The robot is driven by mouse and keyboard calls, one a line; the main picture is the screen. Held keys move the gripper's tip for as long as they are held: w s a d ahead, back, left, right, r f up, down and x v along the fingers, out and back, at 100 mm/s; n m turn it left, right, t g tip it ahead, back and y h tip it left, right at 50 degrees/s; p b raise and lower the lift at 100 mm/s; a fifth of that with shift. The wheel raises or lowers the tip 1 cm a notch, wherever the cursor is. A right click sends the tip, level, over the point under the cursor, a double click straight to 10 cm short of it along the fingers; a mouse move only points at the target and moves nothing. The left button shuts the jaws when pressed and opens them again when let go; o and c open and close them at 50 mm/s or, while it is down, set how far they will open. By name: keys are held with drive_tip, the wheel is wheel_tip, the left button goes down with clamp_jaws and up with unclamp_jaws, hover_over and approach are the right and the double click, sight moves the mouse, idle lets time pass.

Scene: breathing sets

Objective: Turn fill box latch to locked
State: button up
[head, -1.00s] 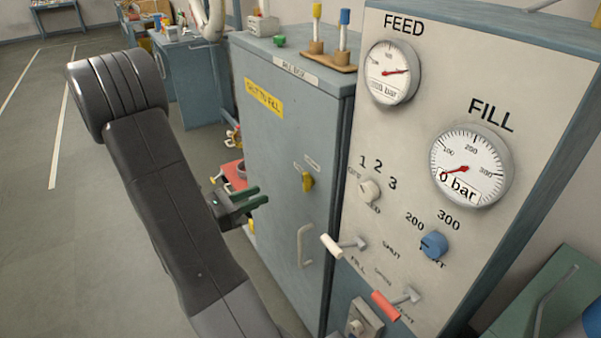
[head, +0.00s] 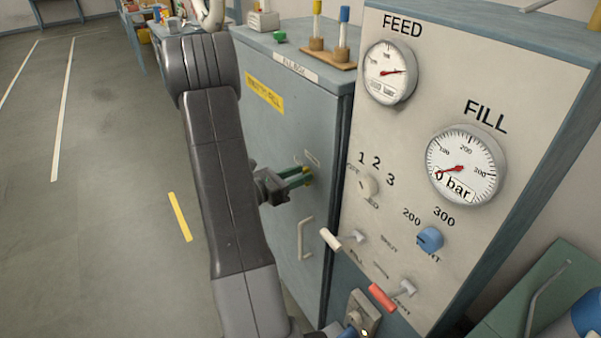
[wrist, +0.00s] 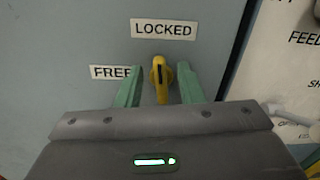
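The fill box (head: 270,140) is a grey-blue cabinet with a shut door. Its yellow latch (wrist: 160,80) sits below the LOCKED label (wrist: 164,29) and to the right of the FREE label (wrist: 112,72) in the wrist view. In the head view my gripper (head: 300,176) is at the door and mostly hides the latch.
The control panel (head: 400,130) with gauges, knobs and levers stands close to the right of the door. A white door handle (head: 305,238) is below the latch. Colored items stand on top of the box. Open floor (head: 90,200) lies to the left.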

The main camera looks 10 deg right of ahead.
drive_tip(key=shift+w+d, duration=0.15)
drive_tip(key=shift+d, duration=0.3)
clamp_jaws()
drive_tip(key=shift+f+b, duration=0.1)
drive_tip(key=shift+b, duration=0.2)
drive_tip(key=shift+m+b, duration=0.6)
drive_tip(key=shift+b, duration=0.2)
unclamp_jaws()
